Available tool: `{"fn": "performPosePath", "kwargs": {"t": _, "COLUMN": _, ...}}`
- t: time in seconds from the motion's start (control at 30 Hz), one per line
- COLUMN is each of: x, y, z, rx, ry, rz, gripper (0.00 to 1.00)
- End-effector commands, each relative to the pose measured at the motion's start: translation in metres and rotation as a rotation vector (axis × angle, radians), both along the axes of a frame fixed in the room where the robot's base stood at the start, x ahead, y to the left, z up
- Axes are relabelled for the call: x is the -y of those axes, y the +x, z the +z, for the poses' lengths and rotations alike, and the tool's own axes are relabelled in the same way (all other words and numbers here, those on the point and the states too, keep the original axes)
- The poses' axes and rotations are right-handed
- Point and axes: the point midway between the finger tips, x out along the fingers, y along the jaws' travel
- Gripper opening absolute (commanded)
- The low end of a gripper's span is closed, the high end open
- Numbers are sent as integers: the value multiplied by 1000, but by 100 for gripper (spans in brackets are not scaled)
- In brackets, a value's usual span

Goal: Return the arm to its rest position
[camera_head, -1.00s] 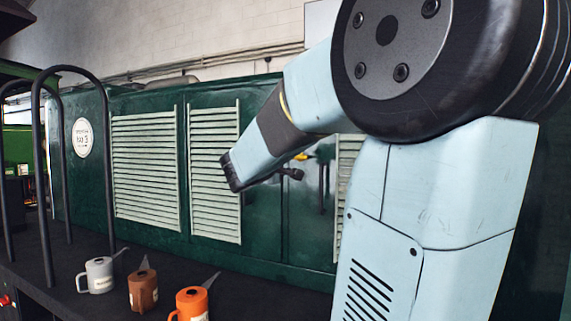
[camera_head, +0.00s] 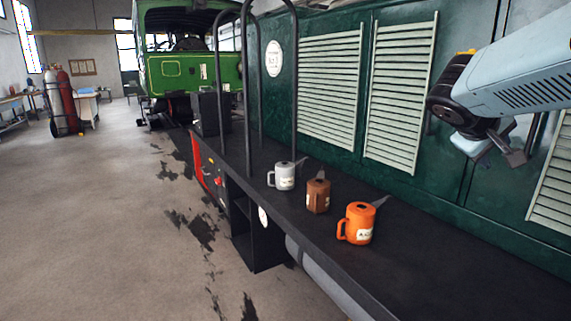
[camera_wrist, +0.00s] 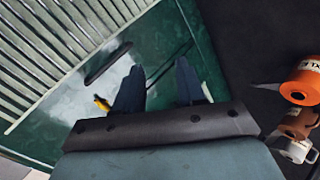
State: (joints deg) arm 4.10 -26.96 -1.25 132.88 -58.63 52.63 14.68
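My arm (camera_head: 525,80) is bent in the upper right of the head view, in front of the dark green tram side. Its end hangs above the black ledge, with the fingers hard to make out there. In the wrist view my gripper (camera_wrist: 159,78) has its two dark fingers apart, with nothing visible held between them. Behind them is a green panel with a dark handle and a small yellow part.
A grey can (camera_head: 284,176), a brown can (camera_head: 317,197) and an orange can (camera_head: 357,225) stand on the black ledge (camera_head: 440,250). Black hoops (camera_head: 246,90) rise at its far end. Open floor (camera_head: 110,230) lies left, with gas cylinders (camera_head: 67,100) beyond.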

Motion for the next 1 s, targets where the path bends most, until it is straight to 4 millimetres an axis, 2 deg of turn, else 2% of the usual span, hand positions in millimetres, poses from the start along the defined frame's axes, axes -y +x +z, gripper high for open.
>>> {"fn": "performPosePath", "kwargs": {"t": 0.1, "x": -28, "y": -23, "z": -24, "rx": 6, "ry": 162, "rz": 1, "gripper": 39}}
{"fn": "performPosePath", "kwargs": {"t": 0.3, "x": -82, "y": -57, "z": -59, "rx": 18, "ry": 442, "rz": 18, "gripper": 39}}
{"fn": "performPosePath", "kwargs": {"t": 0.5, "x": -135, "y": -84, "z": -81, "rx": 32, "ry": 697, "rz": 50, "gripper": 39}}
{"fn": "performPosePath", "kwargs": {"t": 0.6, "x": -155, "y": -93, "z": -86, "rx": 39, "ry": 788, "rz": 62, "gripper": 39}}
{"fn": "performPosePath", "kwargs": {"t": 0.77, "x": -171, "y": -100, "z": -89, "rx": 46, "ry": 863, "rz": 75, "gripper": 39}}
{"fn": "performPosePath", "kwargs": {"t": 1.0, "x": -172, "y": -100, "z": -90, "rx": 46, "ry": 869, "rz": 75, "gripper": 39}}
